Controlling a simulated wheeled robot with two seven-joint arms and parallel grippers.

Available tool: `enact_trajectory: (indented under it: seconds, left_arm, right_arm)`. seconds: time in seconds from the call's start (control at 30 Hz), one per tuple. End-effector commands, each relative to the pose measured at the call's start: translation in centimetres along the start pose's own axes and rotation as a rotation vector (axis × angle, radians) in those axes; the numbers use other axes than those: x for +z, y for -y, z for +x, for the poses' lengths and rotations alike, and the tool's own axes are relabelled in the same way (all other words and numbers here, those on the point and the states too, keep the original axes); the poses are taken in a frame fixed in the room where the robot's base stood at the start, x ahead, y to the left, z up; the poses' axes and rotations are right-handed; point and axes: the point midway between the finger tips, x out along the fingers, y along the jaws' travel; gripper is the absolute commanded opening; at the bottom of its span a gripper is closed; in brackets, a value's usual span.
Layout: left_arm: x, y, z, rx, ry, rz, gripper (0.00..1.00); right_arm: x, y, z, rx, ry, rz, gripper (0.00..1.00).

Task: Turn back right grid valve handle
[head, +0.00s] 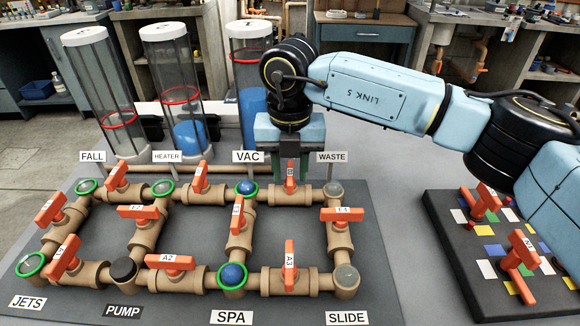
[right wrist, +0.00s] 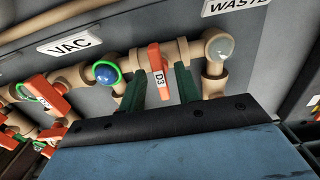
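The back right grid valve handle (head: 290,183) is orange and sits on the tan back pipe between the VAC and WASTE labels. It points roughly front to back, across the pipe. In the right wrist view the same handle (right wrist: 157,72) bears the tag D3. My right gripper (head: 290,168) comes down over it from behind. In the right wrist view its two green fingers (right wrist: 159,82) stand one on each side of the handle, with small gaps showing, so it is open and not clamped. My left gripper is not in view.
Other orange handles, such as the right-side one (head: 342,214) and A3 (head: 290,262), stand on the grid. Clear tubes (head: 180,90) rise behind left. A dark board (head: 495,250) with more orange handles lies at right. The panel inside the right grid loop is clear.

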Motion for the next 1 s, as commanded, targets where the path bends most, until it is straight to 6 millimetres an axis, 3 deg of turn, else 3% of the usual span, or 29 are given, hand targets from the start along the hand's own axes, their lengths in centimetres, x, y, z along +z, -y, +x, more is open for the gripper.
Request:
enact_trajectory:
  seconds: [0.03,0.27,0.67,1.0]
  left_arm:
    - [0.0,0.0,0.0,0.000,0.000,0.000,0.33]
    - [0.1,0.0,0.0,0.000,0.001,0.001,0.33]
    - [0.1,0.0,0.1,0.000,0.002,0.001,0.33]
    - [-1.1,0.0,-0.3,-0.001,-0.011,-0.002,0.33]
  right_arm:
    - [0.0,0.0,0.0,0.000,0.000,0.000,0.30]
    - [0.0,0.0,0.0,0.000,0.000,0.000,0.00]
    - [0.0,0.0,0.0,0.000,0.000,-0.039,0.00]
    - [0.0,0.0,-0.1,-0.001,0.001,-0.261,0.00]
